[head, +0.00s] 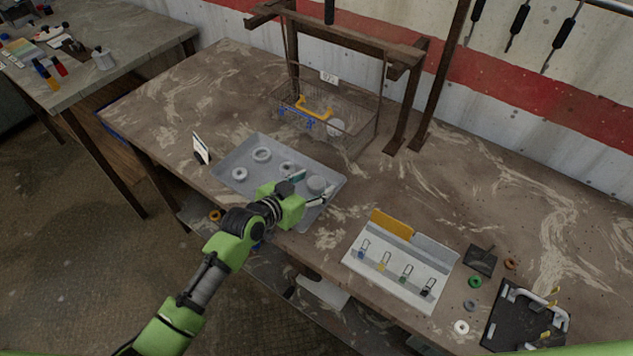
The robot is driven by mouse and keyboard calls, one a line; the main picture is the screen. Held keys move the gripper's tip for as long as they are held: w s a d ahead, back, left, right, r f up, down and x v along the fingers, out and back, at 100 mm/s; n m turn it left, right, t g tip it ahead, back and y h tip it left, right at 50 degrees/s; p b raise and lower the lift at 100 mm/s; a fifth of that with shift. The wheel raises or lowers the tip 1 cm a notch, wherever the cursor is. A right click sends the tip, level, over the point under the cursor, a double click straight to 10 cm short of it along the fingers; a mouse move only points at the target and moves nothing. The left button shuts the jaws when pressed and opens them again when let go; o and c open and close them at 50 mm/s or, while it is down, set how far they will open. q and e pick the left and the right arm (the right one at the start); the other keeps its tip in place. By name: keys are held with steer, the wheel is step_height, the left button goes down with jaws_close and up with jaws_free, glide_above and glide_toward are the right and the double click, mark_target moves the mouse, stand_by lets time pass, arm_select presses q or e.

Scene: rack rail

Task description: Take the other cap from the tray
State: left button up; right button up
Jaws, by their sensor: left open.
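A grey tray (232,160) lies on the brown workbench, left of centre. Two pale ring-shaped pieces, one toward the back (262,155) and one toward the front left (240,174), lie in it. Another small round piece (286,167) lies near its middle, partly hidden by a finger. A pale round cap-like piece (317,183) is at the right side of the tray. My left gripper (313,187) is open over the right part of the tray, its fingers on either side of this round piece. Whether they touch it cannot be told. My right gripper is not in view.
A wire basket (358,143) with a yellow-handled item stands behind the tray. A white board with hooks (390,275) and a black fixture (525,320) are to the right.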

arm_select(q)
steer(key=shift+w+d+f, duration=0.1)
steer(key=shift+w, duration=0.05)
steer(key=c, duration=1.1)
